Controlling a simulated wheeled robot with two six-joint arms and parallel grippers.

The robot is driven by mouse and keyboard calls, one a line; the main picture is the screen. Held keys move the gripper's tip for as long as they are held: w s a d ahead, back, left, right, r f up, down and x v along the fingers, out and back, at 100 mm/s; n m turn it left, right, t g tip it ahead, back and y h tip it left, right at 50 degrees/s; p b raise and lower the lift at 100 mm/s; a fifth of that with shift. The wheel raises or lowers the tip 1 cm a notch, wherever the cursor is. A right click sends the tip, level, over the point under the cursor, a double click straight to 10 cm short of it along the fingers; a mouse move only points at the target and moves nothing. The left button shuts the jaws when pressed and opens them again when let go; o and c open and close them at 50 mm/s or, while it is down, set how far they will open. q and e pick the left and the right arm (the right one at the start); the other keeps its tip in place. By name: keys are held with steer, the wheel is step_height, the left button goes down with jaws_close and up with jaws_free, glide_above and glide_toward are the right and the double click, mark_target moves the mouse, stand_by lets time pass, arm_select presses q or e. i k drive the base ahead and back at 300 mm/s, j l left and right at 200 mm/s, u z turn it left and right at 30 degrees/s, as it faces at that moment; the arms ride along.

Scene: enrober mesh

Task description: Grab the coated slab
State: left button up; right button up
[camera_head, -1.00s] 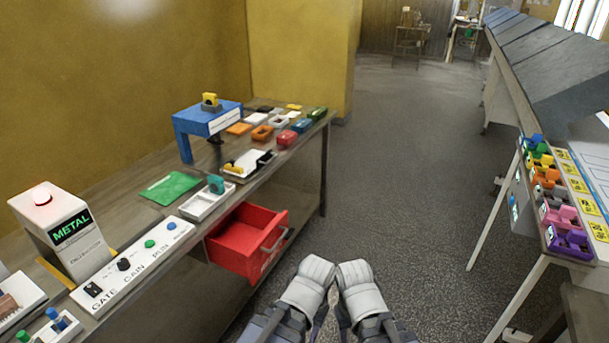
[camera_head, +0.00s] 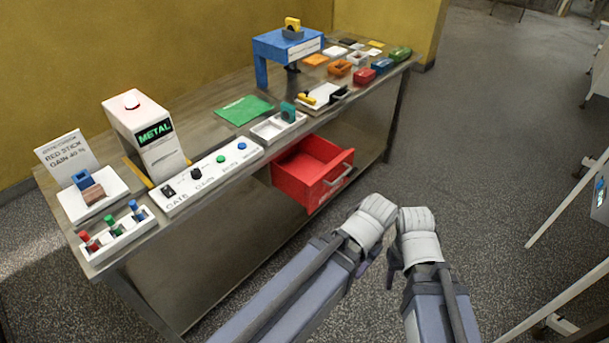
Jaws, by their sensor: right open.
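I cannot make out for sure which thing is the coated slab. A small brown block (camera_head: 93,194) lies on a white tray (camera_head: 72,211) at the table's near left end, against a blue piece (camera_head: 82,179). My left gripper (camera_head: 372,216) and right gripper (camera_head: 416,222) hang side by side over the floor, to the right of the table and apart from everything on it. The right one is open and holds nothing that I see. The left one's fingers are too hidden to tell their state.
The table (camera_head: 200,130) bears a METAL detector box (camera_head: 144,137), a control panel (camera_head: 205,177), a green sheet (camera_head: 243,110), a blue stand (camera_head: 286,48) and several coloured blocks. A red drawer (camera_head: 311,170) sticks out from its front.

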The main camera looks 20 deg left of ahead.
mark_target(96, 193)
steer(key=u, duration=2.3)
steer(key=l, duration=0.55)
steer(key=k+l+u, duration=0.1)
steer(key=l, duration=0.5)
